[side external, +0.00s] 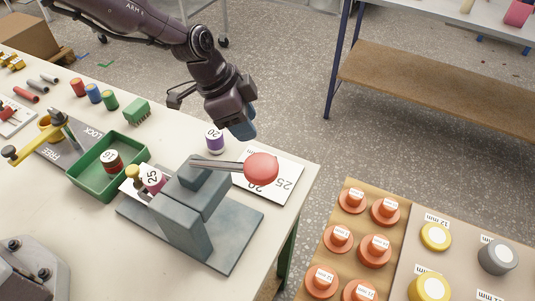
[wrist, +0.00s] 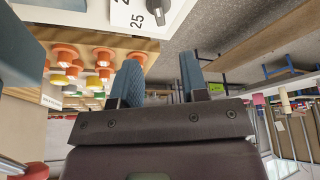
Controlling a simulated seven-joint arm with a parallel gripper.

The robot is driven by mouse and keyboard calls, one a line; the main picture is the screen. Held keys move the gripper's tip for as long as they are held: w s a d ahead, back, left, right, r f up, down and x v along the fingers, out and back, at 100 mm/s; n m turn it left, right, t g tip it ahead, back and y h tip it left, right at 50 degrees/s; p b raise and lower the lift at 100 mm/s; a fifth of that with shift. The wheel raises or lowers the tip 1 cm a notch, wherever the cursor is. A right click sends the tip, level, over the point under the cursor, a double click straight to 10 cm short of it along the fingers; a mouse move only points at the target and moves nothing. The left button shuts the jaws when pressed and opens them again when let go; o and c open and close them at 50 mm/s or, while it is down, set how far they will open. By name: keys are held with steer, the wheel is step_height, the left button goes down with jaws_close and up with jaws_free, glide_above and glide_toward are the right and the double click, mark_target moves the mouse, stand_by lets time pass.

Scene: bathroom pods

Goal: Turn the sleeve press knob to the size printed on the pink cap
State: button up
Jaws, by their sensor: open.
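The grey sleeve press (side external: 190,220) stands on the bench, its lever ending in a red ball (side external: 262,168). A pink cap (side external: 153,181) printed 25 sits at the press's left side. A white dial plate (side external: 287,172) marked 20 and 25 lies behind the red ball; the plate also shows in the wrist view (wrist: 121,14). A dark knob (wrist: 158,8) is at the wrist view's top edge, beside the 25 mark; its pointing direction is unclear. In the side view the knob is hidden. My gripper (side external: 243,130) is open and empty above the bench's far edge; its fingers show in the wrist view (wrist: 160,78).
A purple cap (side external: 214,140) marked 20 stands close to my gripper. A green tray (side external: 96,182) holds a dark red cap (side external: 112,161). A yellow-handled lever (side external: 38,140) is at left. Boards with orange pegs (side external: 338,239) are at lower right, beyond the bench.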

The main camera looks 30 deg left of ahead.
steer(key=x, duration=1.1)
steer(key=shift+f, duration=0.1)
steer(key=shift+c, duration=0.4)
jaws_close()
